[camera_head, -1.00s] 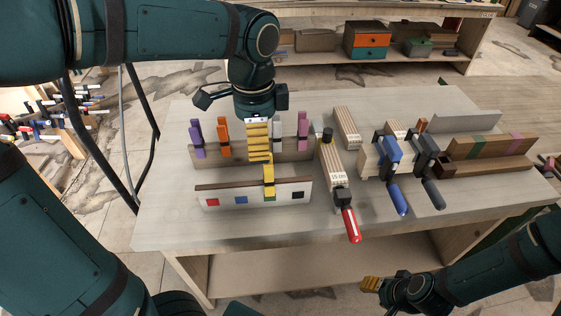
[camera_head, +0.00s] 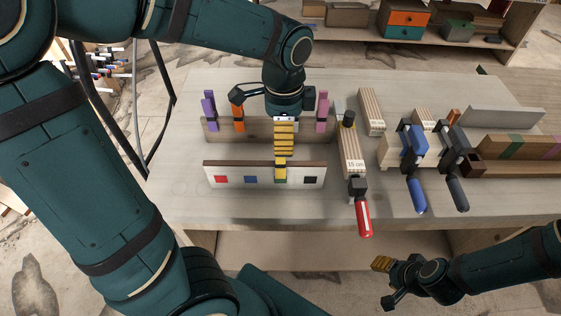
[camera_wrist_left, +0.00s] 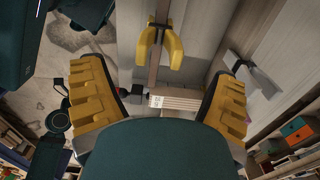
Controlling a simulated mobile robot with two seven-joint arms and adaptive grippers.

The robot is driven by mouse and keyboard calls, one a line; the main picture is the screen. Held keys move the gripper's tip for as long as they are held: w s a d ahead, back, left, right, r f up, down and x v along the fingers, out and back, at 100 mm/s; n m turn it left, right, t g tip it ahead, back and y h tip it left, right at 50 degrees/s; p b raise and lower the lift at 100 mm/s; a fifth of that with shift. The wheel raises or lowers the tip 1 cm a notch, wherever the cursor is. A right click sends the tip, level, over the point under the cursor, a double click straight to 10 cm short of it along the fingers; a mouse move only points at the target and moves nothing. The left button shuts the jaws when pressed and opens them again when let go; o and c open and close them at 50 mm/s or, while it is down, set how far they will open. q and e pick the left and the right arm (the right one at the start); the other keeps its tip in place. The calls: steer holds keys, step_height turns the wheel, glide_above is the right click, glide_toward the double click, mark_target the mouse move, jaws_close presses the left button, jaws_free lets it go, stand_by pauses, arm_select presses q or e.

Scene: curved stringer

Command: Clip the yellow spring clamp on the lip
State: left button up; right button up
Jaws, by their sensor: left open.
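The yellow spring clamp (camera_head: 281,173) sits at the brown lip (camera_head: 230,164) along the top of the white board (camera_head: 267,181), above the green square. The wrist view shows the clamp (camera_wrist_left: 159,45) straddling the brown strip (camera_wrist_left: 158,72), its two yellow arms spread. My left gripper (camera_head: 284,150) is open just behind and above the clamp in the head view. In the wrist view its fingers (camera_wrist_left: 160,88) stand wide apart, and the clamp is beyond them, not touched. My right gripper (camera_head: 381,264) is low, off the table's front edge; its opening is unclear.
Behind the board, purple (camera_head: 209,110), orange (camera_head: 238,118) and pink (camera_head: 322,110) clamps stand on a wooden rail (camera_head: 220,132). A red-handled bar clamp (camera_head: 362,215) and blue-handled clamp (camera_head: 415,150) lie right. The table's front left is clear.

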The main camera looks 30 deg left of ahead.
mark_target(280, 158)
arm_select(q)
step_height(280, 158, down, 5)
steer(key=shift+d+b, duration=0.1)
steer(key=shift+b, duration=0.4)
steer(key=c, duration=1.4)
